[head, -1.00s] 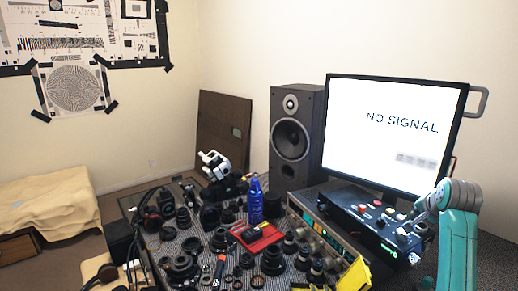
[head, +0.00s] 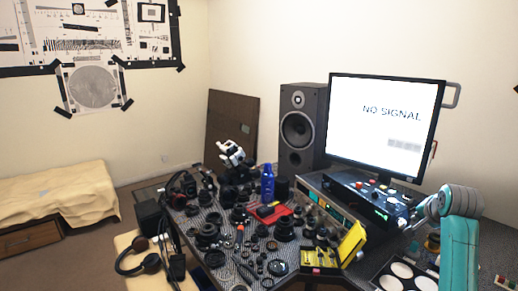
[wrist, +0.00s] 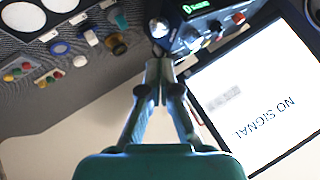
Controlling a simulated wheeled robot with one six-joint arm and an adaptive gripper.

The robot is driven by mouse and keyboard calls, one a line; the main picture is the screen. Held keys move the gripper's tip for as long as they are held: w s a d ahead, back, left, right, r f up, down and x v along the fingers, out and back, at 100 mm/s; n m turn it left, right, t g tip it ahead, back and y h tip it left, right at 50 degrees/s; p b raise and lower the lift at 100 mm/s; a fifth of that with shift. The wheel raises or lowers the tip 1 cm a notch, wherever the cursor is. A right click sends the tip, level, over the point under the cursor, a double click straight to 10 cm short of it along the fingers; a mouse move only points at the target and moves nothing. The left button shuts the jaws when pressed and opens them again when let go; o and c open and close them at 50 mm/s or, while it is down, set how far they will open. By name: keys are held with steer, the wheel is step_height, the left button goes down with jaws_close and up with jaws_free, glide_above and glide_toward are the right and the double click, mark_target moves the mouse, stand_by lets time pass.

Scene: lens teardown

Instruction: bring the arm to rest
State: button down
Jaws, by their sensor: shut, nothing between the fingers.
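My gripper (wrist: 160,75) shows in the wrist view with its two fingers together and nothing between them. The fingertips appear just in front of a dark control box (wrist: 205,22) with knobs and a green display; I cannot tell the exact gap. In the head view my teal arm (head: 459,245) stands at the right edge, and its end reaches left beside the control box (head: 360,200). The fingertips are not clear in the head view.
A monitor (head: 385,135) reading "NO SIGNAL" stands behind the control box, with a speaker (head: 298,130) to its left. Lens parts, a blue bottle (head: 268,184) and a yellow object (head: 351,241) crowd the desk. White discs in a dark tray (head: 378,278) lie near my arm.

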steer(key=s+a+f+n, duration=0.1)
steer(key=s+a+f, duration=0.2)
steer(key=f, duration=0.4)
steer(key=s+a+f+n+t, duration=0.1)
steer(key=s+a+f, duration=0.15)
steer(key=f, duration=0.45)
steer(key=s+a+f, duration=0.2)
steer(key=a+f, duration=0.2)
steer(key=f, duration=0.2)
steer(key=s+a+f+n+t, duration=0.1)
steer(key=s+a+f+n, duration=0.1)
steer(key=s+a+f, duration=0.5)
steer(key=s+a+f+n+t, duration=0.1)
steer(key=s+a+f, duration=0.3)
steer(key=s, duration=0.6)
steer(key=s+a+n+t+y, duration=0.1)
steer(key=s+a+n, duration=0.15)
steer(key=s, duration=0.85)
steer(key=s+a+n+t, duration=0.1)
steer(key=s+a, duration=0.3)
steer(key=s, duration=0.7)
steer(key=s+a+r+n+t+y, duration=0.1)
steer(key=s+a+r+n, duration=0.1)
steer(key=s+r, duration=1)
steer(key=shift+s+a+r+n+y, duration=0.35)
steer(key=shift+s+n, duration=0.5)
steer(key=shift+s, duration=0.7)
